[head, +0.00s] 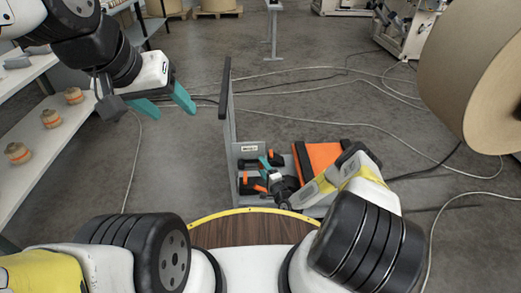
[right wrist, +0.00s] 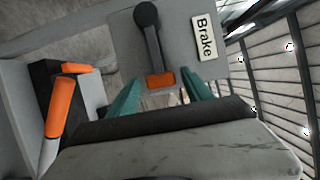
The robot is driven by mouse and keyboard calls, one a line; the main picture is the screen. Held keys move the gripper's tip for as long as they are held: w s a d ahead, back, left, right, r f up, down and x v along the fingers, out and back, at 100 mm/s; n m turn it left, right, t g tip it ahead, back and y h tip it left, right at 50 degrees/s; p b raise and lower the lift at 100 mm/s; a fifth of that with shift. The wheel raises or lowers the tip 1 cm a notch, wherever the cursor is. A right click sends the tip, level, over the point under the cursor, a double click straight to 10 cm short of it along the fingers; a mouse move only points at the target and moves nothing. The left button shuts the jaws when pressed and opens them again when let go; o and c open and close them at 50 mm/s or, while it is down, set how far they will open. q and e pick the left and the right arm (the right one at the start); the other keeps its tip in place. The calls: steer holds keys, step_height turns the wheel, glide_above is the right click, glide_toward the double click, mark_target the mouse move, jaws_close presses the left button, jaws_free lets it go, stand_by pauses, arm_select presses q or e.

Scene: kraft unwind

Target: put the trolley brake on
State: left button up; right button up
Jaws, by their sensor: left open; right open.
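The trolley (head: 231,125) stands in the middle of the head view, with a tall grey side and a white label. In the right wrist view a plate with the label "Brake" (right wrist: 205,36) carries the brake lever (right wrist: 151,45), a dark bar with a round pivot at the top and an orange end. My right gripper (right wrist: 159,84) is open, with teal fingers on either side of the orange end; whether they touch it I cannot tell. In the head view my right gripper (head: 270,163) is at the trolley. My left gripper (head: 165,103) is open and empty, in the air left of the trolley.
A shelf with rolls (head: 50,118) stands at the left. A large kraft roll (head: 470,80) is at the right. Cables (head: 330,122) cross the floor.

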steer(key=v, duration=0.7)
steer(key=shift+s+d, duration=0.15)
steer(key=shift+s, duration=0.2)
